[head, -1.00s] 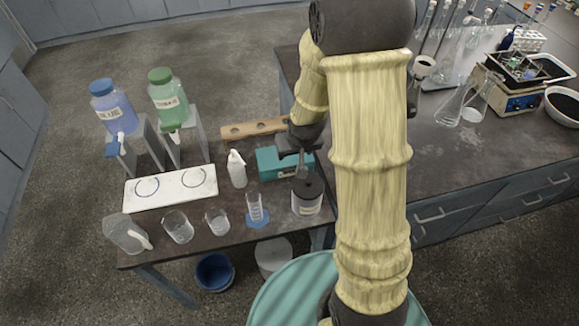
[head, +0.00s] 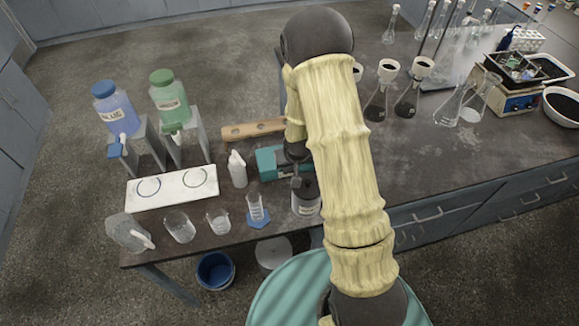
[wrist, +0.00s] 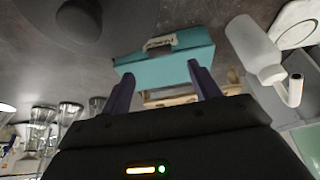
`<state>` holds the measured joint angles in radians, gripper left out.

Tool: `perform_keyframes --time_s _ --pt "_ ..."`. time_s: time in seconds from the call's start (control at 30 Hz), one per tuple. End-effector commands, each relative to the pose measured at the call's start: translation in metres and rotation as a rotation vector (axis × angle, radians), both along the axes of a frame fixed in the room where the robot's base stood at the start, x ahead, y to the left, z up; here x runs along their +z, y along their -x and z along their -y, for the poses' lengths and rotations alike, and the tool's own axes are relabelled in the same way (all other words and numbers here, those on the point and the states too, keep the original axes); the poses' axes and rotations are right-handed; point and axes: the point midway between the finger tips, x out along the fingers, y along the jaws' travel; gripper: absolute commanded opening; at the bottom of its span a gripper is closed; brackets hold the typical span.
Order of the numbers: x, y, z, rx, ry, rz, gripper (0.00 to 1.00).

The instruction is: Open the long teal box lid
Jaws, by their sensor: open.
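The long teal box (head: 270,161) lies on the small dark table in the head view, with its right part hidden behind my arm. In the wrist view the teal box (wrist: 170,62) lies just beyond my fingertips, with a pale label or latch (wrist: 160,43) on its side. The lid looks shut. My gripper (wrist: 160,85) is open, with its two dark fingers apart and nothing between them. One fingertip overlaps the box's edge in the picture; I cannot tell whether it touches. In the head view the gripper is mostly hidden behind my arm.
A measuring cylinder (head: 257,210) and several beakers line the table's front edge.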

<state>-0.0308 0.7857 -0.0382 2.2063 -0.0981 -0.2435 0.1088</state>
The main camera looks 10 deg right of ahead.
Motion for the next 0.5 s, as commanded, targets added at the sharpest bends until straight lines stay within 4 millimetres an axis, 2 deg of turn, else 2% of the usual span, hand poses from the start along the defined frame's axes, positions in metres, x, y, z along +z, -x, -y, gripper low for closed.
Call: perform_keyframes --time_s 0.5 --pt "-0.056 -0.023 0.000 0.000 0.000 -0.001 0.62"
